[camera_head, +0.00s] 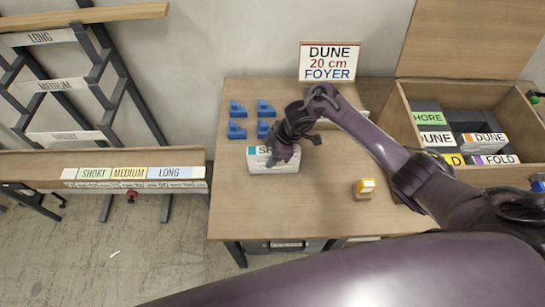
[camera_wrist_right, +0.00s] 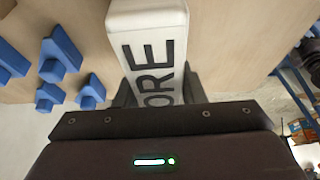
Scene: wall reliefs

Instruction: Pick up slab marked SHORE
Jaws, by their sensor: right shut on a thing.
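The slab marked SHORE (camera_head: 262,161) is a white block with dark letters and a teal mark, at the left part of the wooden table. My right gripper (camera_head: 284,155) is shut on it from above and covers part of its lettering. In the right wrist view the slab (camera_wrist_right: 152,45) lies between the fingers, and only the letters "ORE" show. Whether the slab touches the table is hard to tell. My left gripper is not in view.
Several blue blocks (camera_head: 237,109) stand on the table (camera_head: 325,205) behind the slab. A sign (camera_head: 330,62) reads DUNE, 20 cm, FOYER. A wooden crate (camera_head: 470,178) at right holds labelled slabs. A yellow-and-white object (camera_head: 364,188) stands near the front. A labelled rack (camera_head: 190,155) stands left.

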